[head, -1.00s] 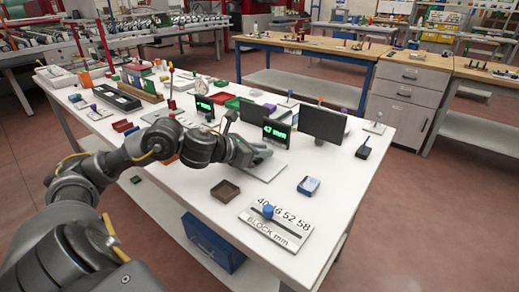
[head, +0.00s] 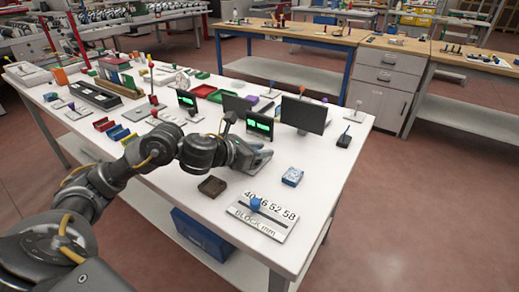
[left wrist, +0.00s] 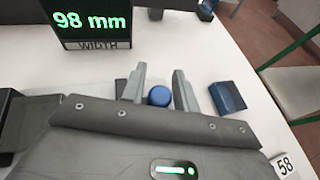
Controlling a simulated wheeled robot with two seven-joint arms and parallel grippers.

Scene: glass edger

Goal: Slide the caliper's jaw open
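A dark display (head: 259,125) stands beside my left gripper (head: 252,159) at the middle of the white table; in the left wrist view the display (left wrist: 93,22) reads 98 mm, WIDTH. A round blue knob (left wrist: 158,96) is between the two fingers of my left gripper (left wrist: 159,88). The fingers are apart, with a narrow gap visible beside the knob, and I see no firm contact. The caliper's beam and jaws are mostly hidden by the gripper. My right gripper is not in view.
A plate marked BLOCK mm (head: 263,222) with a blue knob lies near the front edge. A black monitor (head: 304,114) stands behind.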

